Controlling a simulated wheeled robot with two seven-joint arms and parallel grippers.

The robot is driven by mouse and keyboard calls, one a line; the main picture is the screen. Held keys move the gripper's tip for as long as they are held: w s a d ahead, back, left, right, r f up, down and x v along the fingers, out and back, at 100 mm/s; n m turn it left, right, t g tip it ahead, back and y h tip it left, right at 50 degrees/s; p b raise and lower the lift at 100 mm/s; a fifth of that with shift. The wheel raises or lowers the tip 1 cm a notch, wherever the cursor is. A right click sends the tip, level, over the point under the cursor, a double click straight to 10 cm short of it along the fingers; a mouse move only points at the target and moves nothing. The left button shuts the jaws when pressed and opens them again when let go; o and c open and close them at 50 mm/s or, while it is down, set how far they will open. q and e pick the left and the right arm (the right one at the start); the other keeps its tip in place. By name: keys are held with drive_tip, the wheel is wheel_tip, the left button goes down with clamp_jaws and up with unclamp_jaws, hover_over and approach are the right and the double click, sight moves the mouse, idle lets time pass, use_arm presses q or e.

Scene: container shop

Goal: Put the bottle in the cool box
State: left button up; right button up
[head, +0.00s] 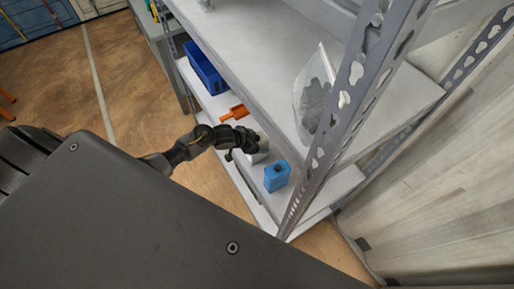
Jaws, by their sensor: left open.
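My left gripper (241,151) reaches over the lower shelf and is open. A pale grey-white object (259,153) is right beside its fingers, partly hidden by them; I cannot tell whether they touch. A small blue container (277,177) with a dark round top stands on the lower shelf, to the right of the gripper. An orange object with a narrow end (236,112) lies behind the gripper. I cannot tell for certain which of these is the bottle, and no cool box is clearly recognisable. My right gripper is out of view.
A blue crate (205,68) stands farther back on the lower shelf (213,104). The upper shelf (251,60) overhangs it and carries a clear bag-like item (314,97). A perforated metal post (345,110) rises at the near right corner. Open wooden floor (130,75) lies to the left.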

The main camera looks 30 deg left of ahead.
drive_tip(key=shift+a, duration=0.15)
use_arm(q)
drive_tip(key=c, duration=0.4)
clamp_jaws()
drive_tip(key=shift+r, duration=0.15)
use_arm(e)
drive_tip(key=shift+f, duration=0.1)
